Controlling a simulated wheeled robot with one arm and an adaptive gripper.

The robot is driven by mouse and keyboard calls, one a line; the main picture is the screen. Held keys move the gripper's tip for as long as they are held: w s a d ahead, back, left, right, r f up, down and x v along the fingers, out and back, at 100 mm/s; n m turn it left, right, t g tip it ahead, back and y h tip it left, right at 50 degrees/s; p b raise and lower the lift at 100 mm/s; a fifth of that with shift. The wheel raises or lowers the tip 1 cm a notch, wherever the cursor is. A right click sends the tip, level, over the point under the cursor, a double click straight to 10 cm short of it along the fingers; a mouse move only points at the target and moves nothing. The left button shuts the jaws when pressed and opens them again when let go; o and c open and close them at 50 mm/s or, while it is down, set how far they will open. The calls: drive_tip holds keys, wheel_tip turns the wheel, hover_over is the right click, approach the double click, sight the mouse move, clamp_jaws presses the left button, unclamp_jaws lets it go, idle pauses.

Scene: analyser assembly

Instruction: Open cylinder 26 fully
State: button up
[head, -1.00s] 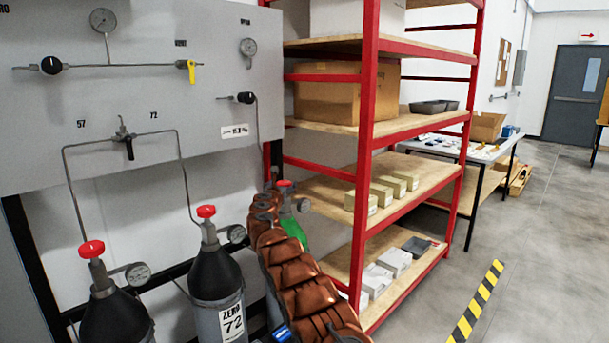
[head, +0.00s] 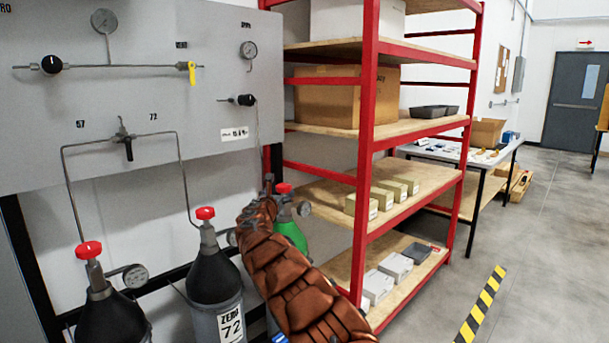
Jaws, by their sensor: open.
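A green-shouldered cylinder (head: 291,233) with a red valve knob (head: 284,188) stands right of cylinder 72, beside the rack. Its number is hidden behind my brown-covered arm, so I cannot confirm that it is cylinder 26. Its small gauge (head: 304,209) shows at its right. My gripper (head: 268,182) is a small dark shape at the far end of my arm, just left of the red knob in the picture. It is open with nothing seen in it. Its fingers are hard to make out, and I cannot tell whether it touches the knob.
Cylinder 72 (head: 216,280) and another dark cylinder (head: 112,312), both with red knobs, stand to the left. A grey panel (head: 60,110) with gauges and valves is behind them. The red shelf rack (head: 368,150) stands close on the right. Open floor (head: 545,260) lies farther right.

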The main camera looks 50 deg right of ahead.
drive_tip(key=s+a+r+m+g+p, duration=0.3)
drive_tip(key=s+r+m, duration=0.4)
drive_tip(key=s, duration=0.3)
drive_tip(key=s+a+r+m+g+p, duration=0.4)
drive_tip(key=s+a+r+m+g, duration=0.1)
drive_tip(key=s, duration=0.5)
drive_tip(key=shift+s+a+r+m+y, duration=0.25)
drive_tip(key=shift+a+r+m+y, duration=0.2)
drive_tip(key=shift+r+m, duration=0.6)
drive_tip(key=shift+f, duration=0.2)
